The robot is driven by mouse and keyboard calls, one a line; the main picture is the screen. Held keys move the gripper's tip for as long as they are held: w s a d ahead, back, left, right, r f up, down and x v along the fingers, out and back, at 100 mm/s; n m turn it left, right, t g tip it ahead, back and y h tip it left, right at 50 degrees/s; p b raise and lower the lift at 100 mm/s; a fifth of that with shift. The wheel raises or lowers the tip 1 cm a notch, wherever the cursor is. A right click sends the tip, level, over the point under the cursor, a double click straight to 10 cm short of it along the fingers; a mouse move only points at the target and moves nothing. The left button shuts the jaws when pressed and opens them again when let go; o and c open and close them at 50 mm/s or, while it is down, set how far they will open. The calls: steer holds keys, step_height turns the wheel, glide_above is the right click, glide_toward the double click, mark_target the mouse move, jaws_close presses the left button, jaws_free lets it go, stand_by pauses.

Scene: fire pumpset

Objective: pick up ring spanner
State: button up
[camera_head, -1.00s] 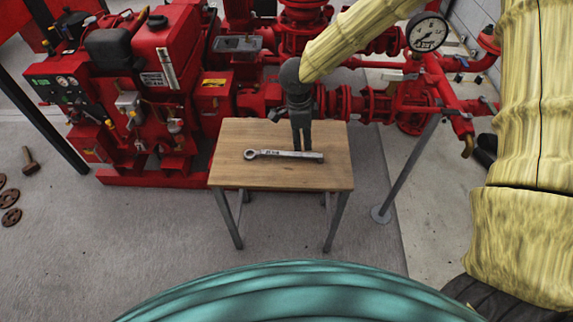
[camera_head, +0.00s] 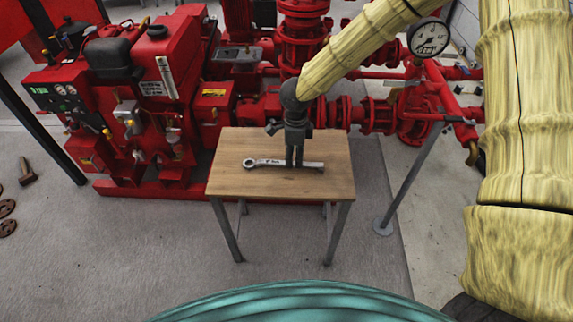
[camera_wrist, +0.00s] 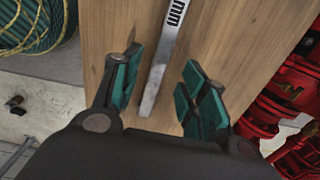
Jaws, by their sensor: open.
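The ring spanner (camera_head: 272,163) is a silver bar lying flat on the small wooden table (camera_head: 230,183), its ring end to the left. My gripper (camera_head: 294,164) points down at the spanner's plain right half in the head view. In the wrist view the spanner (camera_wrist: 160,65) runs between the two green-padded fingers of my gripper (camera_wrist: 163,95), which are apart with a gap on both sides of the bar. Its ring end is out of the wrist view. I cannot tell how far the fingertips are above the table top.
A red pumpset (camera_head: 135,85) with pipes and a pressure gauge (camera_head: 429,37) stands behind the table. A thin grey post (camera_head: 410,175) stands to the table's right. The table top around the spanner is clear.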

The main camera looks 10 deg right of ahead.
mark_target(294, 163)
steer(key=shift+f, duration=1.75)
jaws_close()
